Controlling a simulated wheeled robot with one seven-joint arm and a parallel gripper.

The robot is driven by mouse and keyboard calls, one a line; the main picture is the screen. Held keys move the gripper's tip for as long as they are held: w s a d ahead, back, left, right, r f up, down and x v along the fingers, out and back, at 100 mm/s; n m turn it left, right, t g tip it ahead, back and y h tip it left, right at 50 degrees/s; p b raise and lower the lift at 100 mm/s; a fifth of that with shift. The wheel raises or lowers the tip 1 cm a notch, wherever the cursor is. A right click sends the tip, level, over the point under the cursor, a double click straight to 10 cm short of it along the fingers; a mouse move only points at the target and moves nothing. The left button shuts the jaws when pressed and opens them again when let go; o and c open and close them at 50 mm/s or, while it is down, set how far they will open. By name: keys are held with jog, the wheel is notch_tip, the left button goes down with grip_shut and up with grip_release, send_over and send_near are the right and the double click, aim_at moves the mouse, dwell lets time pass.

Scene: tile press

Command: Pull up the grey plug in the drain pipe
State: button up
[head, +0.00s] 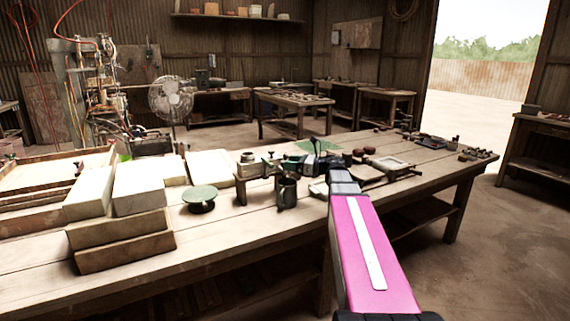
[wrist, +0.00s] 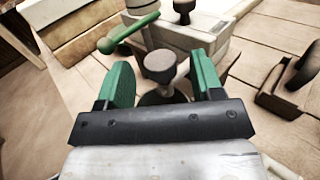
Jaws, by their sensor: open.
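The grey plug (wrist: 160,67) shows in the wrist view as a round, flat-topped knob on a narrower stem. A dark round base (wrist: 162,97) lies below it, partly hidden by my gripper; I take it for the drain pipe's mouth. My gripper (wrist: 161,62) is open, with one green finger on each side of the plug and visible gaps between. Whether the fingers are level with the knob or above it I cannot tell.
A green-handled lever (wrist: 128,33) on a pale block lies just beyond the plug. A dark bracket (wrist: 290,80) stands to the right. In the head view a dark metal cup (head: 286,192), a green disc (head: 200,196) and pale blocks (head: 138,184) stand left of my arm.

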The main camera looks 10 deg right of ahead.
jog(key=shift+x, duration=1.35)
grip_shut()
jog(key=shift+r, duration=1.05)
grip_release()
jog(key=v, duration=1.1)
